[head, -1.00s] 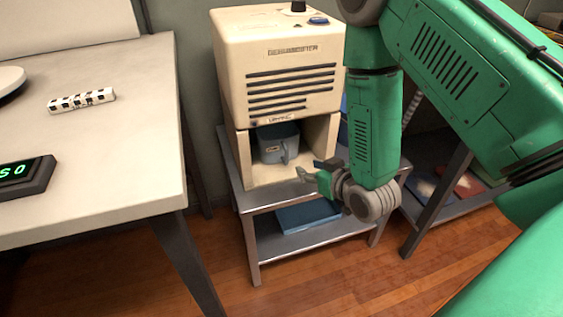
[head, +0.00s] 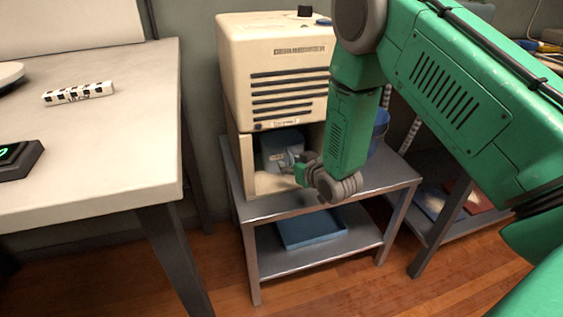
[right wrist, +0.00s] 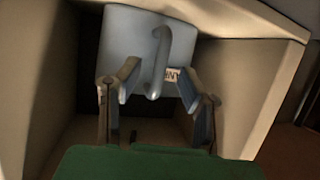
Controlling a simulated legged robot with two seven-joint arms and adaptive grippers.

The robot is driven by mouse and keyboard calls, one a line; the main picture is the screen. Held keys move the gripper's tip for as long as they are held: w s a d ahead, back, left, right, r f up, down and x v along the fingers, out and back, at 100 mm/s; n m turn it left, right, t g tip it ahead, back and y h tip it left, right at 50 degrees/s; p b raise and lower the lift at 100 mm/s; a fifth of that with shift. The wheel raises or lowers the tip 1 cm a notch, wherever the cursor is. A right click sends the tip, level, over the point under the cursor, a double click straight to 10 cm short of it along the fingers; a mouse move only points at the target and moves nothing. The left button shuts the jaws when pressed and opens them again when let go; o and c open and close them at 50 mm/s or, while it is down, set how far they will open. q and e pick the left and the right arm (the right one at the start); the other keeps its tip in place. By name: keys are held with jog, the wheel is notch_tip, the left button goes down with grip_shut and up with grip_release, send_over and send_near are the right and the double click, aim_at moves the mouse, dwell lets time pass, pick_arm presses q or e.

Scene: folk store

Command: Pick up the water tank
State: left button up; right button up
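The water tank (head: 277,148) is a blue-grey container with a handle, inside the lower opening of the cream dehumidifier (head: 273,72). In the right wrist view the tank (right wrist: 124,38) stands ahead, its curved handle (right wrist: 158,68) facing me, with a small white label beside it. My right gripper (head: 300,168) is at the mouth of the opening, in front of the tank. Its two fingers (right wrist: 158,82) are spread apart, one on each side of the handle's lower end. I cannot tell whether they touch the tank. My left gripper is not in view.
The dehumidifier stands on a grey metal shelf (head: 262,208) with a blue box (head: 311,227) on its lower level. The opening's side walls (right wrist: 258,85) flank the gripper. A white table (head: 95,140) is at the left. A blue bucket (head: 380,128) stands behind my right arm.

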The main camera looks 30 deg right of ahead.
jog(key=shift+w+d+f, duration=0.1)
jog(key=shift+w+f, duration=0.1)
jog(key=shift+w, duration=0.15)
jog(key=shift+d, duration=0.15)
jog(key=shift+c, duration=0.3)
grip_shut()
jog(key=shift+w+r, duration=0.1)
jog(key=shift+r, duration=0.15)
